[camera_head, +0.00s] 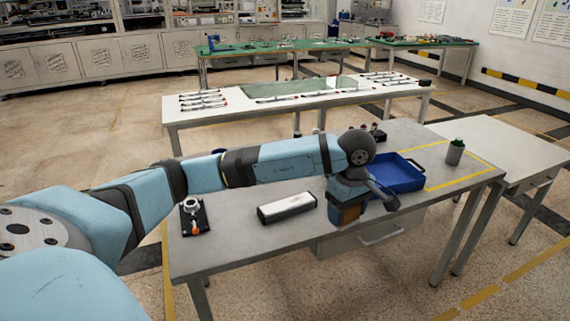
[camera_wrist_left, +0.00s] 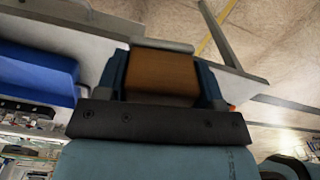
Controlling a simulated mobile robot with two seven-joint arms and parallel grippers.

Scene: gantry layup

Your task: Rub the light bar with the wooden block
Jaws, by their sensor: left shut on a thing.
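The light bar (camera_head: 287,207), a white strip on a black base, lies on the grey table near its front middle. My left gripper (camera_head: 347,214) is to the right of the bar, low over the front edge of the table and apart from the bar. It points down and is shut on the brown wooden block (camera_wrist_left: 162,74), which shows between the two blue fingers in the left wrist view. Whether the block touches the table is hard to tell. A pale rounded strip shows along the block's far end there. My right gripper is not in view.
A blue tray (camera_head: 405,181) stands behind and right of my left gripper. A grey cup (camera_head: 455,152) is at the table's right end. A small black fixture with an orange knob (camera_head: 194,216) sits left of the bar. The tabletop around the bar is clear.

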